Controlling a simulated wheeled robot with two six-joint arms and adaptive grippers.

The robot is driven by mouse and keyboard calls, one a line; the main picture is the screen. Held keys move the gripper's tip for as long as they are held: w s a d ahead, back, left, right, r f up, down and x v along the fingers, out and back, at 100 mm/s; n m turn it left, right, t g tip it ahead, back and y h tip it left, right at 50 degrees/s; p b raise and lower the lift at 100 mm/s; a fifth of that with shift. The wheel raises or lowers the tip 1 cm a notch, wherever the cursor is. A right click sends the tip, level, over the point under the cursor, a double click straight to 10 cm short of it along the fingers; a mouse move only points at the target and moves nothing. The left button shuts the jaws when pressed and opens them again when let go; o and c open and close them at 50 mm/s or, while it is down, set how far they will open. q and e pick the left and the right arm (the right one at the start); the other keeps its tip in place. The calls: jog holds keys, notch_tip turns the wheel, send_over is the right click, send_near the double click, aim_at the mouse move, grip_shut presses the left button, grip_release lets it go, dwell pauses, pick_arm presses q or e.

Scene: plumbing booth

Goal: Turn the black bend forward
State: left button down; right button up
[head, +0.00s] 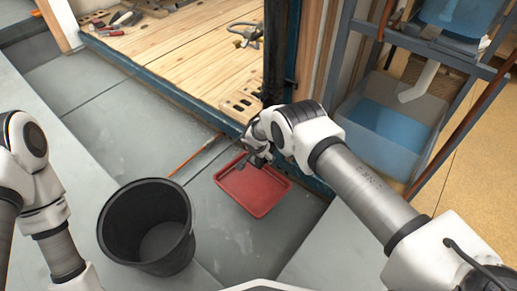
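I cannot make out a black bend anywhere in the head view. A white pipe bend (420,82) hangs above the translucent tub at the upper right. My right gripper (257,158) is above the far part of the red tray (254,187). Its dark fingers are small and partly hidden by the wrist, so I cannot tell whether they are open or shut, or hold anything. My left arm comes in at the left edge, and its gripper is out of view.
A black bucket (148,225) stands left of the tray. An orange rod (195,154) lies on the grey floor. A translucent tub (385,120) with blue contents sits in a metal frame at right. The wooden deck (190,50) bears tools and a metal fitting (246,34).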

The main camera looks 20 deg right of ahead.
jog(key=v, duration=1)
jog(key=shift+r, duration=0.2)
jog(key=shift+s, duration=0.1)
